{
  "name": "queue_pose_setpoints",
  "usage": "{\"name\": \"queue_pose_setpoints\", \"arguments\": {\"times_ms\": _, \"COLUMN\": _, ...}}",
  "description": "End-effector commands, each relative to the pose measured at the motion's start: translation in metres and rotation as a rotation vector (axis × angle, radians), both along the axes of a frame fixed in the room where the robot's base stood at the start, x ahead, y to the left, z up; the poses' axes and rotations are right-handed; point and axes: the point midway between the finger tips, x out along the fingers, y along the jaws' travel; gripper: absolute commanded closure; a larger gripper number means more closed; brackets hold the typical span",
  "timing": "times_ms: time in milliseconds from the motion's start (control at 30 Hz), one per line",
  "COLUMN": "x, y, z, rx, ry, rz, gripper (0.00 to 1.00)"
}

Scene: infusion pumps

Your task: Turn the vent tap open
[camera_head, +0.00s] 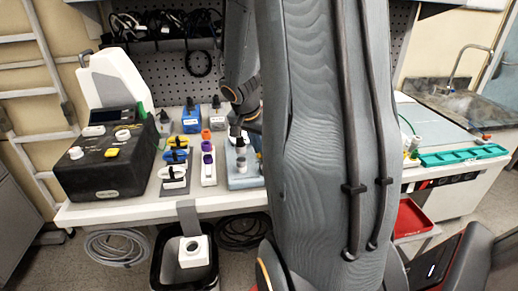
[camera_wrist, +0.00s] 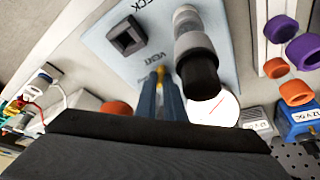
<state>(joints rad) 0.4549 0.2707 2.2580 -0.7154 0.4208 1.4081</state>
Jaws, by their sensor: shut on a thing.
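The vent tap (camera_wrist: 161,72) is a small yellow piece beside the "VENT" label on a light blue plate (camera_wrist: 112,62). My gripper (camera_wrist: 162,82) has its two slim blue-grey fingers close together on this yellow piece, hiding most of it. How far the tap is turned cannot be told. The plate also shows in the head view (camera_head: 241,182), on the bench right of the coloured connectors, with my gripper (camera_head: 238,128) above it, mostly hidden by my arm. A grey and black cylinder (camera_wrist: 197,62) and a white dial with a red needle (camera_wrist: 212,107) are right of the fingers.
A black console (camera_head: 105,165) stands at the bench's left. Coloured ring fittings (camera_head: 207,147) lie close left of the plate. A blue box (camera_head: 190,117) stands behind. A white block (camera_head: 194,251) shows in a dark bin (camera_head: 160,265) below. A teal tray (camera_head: 462,155) lies far right.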

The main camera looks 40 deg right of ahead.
Motion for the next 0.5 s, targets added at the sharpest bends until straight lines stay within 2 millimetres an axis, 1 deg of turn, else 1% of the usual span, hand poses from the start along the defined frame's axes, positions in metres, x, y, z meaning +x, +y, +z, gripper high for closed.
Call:
{"name": "queue_pose_setpoints", "arguments": {"times_ms": 133, "x": 0.0000, "y": 0.0001, "z": 0.0000, "rx": 0.000, "ry": 0.000, "rz": 0.001, "gripper": 1.00}}
{"name": "queue_pose_setpoints", "arguments": {"times_ms": 167, "x": 0.0000, "y": 0.0001, "z": 0.0000, "rx": 0.000, "ry": 0.000, "rz": 0.001, "gripper": 0.86}}
{"name": "queue_pose_setpoints", "arguments": {"times_ms": 233, "x": 0.0000, "y": 0.0001, "z": 0.0000, "rx": 0.000, "ry": 0.001, "rz": 0.001, "gripper": 0.75}}
{"name": "queue_pose_setpoints", "arguments": {"times_ms": 267, "x": 0.0000, "y": 0.0001, "z": -0.0001, "rx": 0.000, "ry": 0.001, "rz": 0.001, "gripper": 0.73}}
{"name": "queue_pose_setpoints", "arguments": {"times_ms": 500, "x": 0.0001, "y": 0.0000, "z": 0.0000, "rx": 0.000, "ry": 0.001, "rz": 0.000, "gripper": 0.73}}
